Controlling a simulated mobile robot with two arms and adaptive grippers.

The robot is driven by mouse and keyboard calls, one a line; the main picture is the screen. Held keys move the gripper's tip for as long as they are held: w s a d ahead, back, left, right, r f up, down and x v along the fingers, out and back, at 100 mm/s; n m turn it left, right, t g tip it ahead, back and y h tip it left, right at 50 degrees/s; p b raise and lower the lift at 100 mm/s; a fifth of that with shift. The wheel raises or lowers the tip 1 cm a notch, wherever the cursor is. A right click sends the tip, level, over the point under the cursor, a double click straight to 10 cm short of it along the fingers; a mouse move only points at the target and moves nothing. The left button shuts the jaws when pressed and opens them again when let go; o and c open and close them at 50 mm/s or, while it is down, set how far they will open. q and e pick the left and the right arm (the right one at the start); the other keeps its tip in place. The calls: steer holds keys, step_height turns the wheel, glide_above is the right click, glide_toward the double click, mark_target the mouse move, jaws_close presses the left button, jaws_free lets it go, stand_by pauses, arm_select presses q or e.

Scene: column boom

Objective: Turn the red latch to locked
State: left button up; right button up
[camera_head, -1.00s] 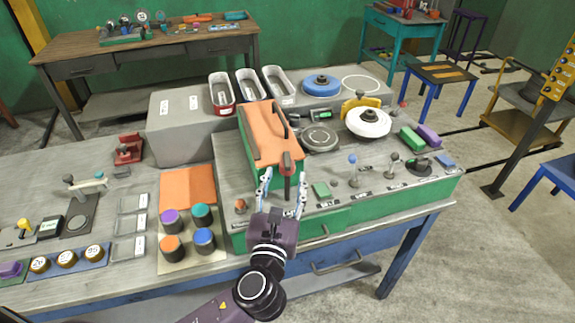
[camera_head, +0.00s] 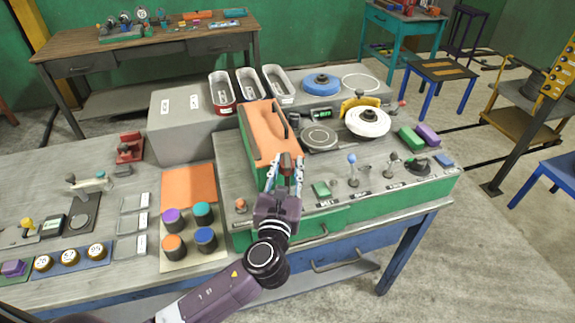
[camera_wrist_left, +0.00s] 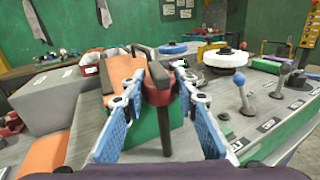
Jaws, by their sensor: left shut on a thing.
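The red latch (camera_head: 287,162) is at the front right end of the green box with an orange lid (camera_head: 266,130), on the grey-topped console. In the left wrist view the latch (camera_wrist_left: 157,92) is a red hub with dark bars, one reaching back over the box and one hanging down in front. My left gripper (camera_head: 285,168) has its two blue-and-grey fingers on either side of the latch and is shut on it. The fingers also flank it in the wrist view (camera_wrist_left: 160,95), hiding part of its sides. My right gripper is not in view.
Coloured round knobs on a beige board (camera_head: 185,259) lie to the left. A white wheel (camera_head: 367,121) stands behind right.

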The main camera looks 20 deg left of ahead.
arm_select(q)
steer(key=shift+c, duration=1)
steer(key=shift+n+g+y+p, duration=0.3)
steer(key=shift+n+y, duration=0.5)
steer(key=shift+y, duration=0.4)
steer(key=shift+n+g+y, duration=0.3)
steer(key=shift+n+y, duration=0.3)
steer(key=shift+y, duration=0.3)
steer(key=o, duration=1.2)
